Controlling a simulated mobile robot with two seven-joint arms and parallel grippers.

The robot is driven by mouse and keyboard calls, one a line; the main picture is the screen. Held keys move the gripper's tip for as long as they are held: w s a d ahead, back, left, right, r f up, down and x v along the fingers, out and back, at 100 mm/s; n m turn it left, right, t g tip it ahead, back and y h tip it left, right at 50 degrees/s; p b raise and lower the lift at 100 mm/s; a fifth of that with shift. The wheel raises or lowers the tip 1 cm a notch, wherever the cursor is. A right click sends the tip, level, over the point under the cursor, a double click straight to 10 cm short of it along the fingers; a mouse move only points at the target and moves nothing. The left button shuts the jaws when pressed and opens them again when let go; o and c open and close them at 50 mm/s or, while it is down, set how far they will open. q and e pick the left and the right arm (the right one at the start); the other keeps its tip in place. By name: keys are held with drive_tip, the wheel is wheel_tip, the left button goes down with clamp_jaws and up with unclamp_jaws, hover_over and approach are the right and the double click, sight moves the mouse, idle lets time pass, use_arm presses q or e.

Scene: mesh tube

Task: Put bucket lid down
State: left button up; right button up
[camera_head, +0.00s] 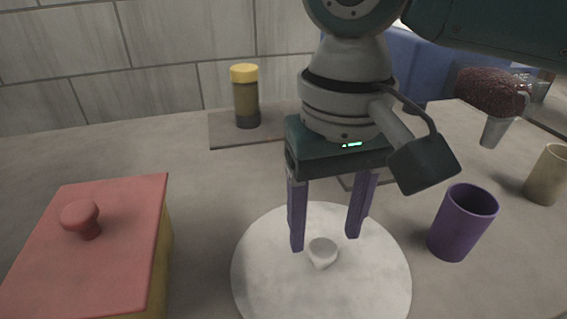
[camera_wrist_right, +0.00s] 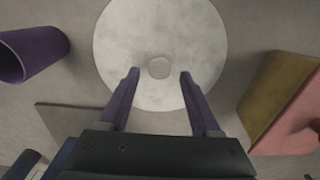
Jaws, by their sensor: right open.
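The bucket lid (camera_head: 265,275) is a round white disc with a small white knob (camera_head: 322,252) at its middle. It appears to lie flat on the counter, though its underside is hidden. My right gripper (camera_head: 325,245) comes down from above with its two purple fingers spread on either side of the knob, apart from it. In the right wrist view the lid (camera_wrist_right: 120,35) lies beyond the fingertips, and the knob (camera_wrist_right: 159,67) shows between the open fingers (camera_wrist_right: 159,75). No bucket can be made out. My left gripper is not in view.
A box with a red knobbed lid (camera_head: 120,215) stands at the left. A purple cup (camera_head: 462,225) is close to the lid's right side, with a beige cup (camera_head: 548,175) farther right. A yellow-capped jar (camera_head: 246,98) stands on a board behind. Counter between box and lid is clear.

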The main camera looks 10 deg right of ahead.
sight(323, 248)
wheel_tip(323, 248, up, 9)
drive_tip(key=p, duration=0.2)
drive_tip(key=s+a+f+n+y, duration=0.1)
drive_tip(key=s+a+f, duration=0.1)
drive_tip(key=s+a+f+n+t+y, duration=0.1)
drive_tip(key=s+a+f, duration=0.1)
drive_tip(key=s+a+f+n+y, duration=0.1)
drive_tip(key=s+a+f+y, duration=0.1)
drive_tip(key=s, duration=0.1)
drive_tip(key=shift+f+t, duration=0.3)
drive_tip(key=shift+f, duration=0.05)
drive_tip(key=shift+m+t, duration=0.3)
drive_tip(key=shift+t, duration=0.4)
drive_tip(key=s+d+f, duration=0.2)
drive_tip(key=s+d, duration=0.1)
drive_tip(key=shift+d, duration=0.25)
drive_tip(key=s+d+f+h, duration=0.1)
drive_tip(key=s+d+h, duration=0.2)
drive_tip(key=s+d, duration=0.3)
drive_tip(key=d, duration=0.4)
drive_tip(key=shift+s+d+f+m+t+h, duration=0.15)
drive_tip(key=shift+d+f+m+t+h, duration=0.15)
drive_tip(key=shift+d+f+m+h, duration=0.1)
drive_tip(key=shift+a, duration=0.1)
